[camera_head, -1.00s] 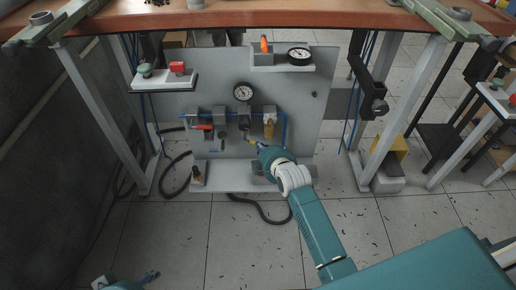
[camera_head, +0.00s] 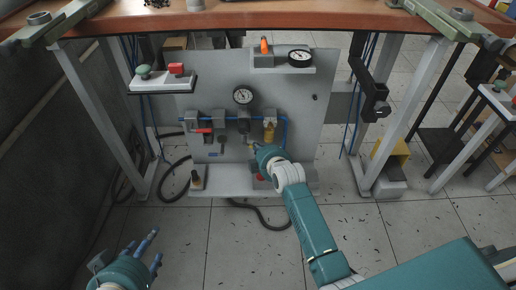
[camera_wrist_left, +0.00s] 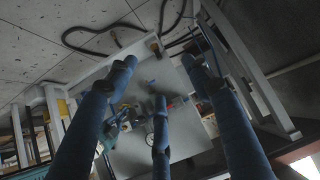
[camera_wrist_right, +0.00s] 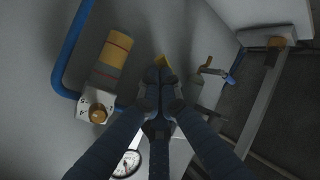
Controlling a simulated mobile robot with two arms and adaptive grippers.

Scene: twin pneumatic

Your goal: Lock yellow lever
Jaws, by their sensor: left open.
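In the head view my right gripper (camera_head: 254,149) is at the grey panel (camera_head: 300,125), just below the row of pneumatic units. My left gripper (camera_head: 150,246) is open and empty at the lower left, over the floor and away from the panel. Its spread fingers also show in the left wrist view (camera_wrist_left: 160,85).
A yellow cylinder unit (camera_head: 269,131), a red-handled valve (camera_head: 203,130) and a gauge (camera_head: 243,95) are on the panel. A shelf with green and red buttons (camera_head: 165,82) is at upper left. Black hoses lie below. The wooden tabletop (camera_head: 250,14) is above.

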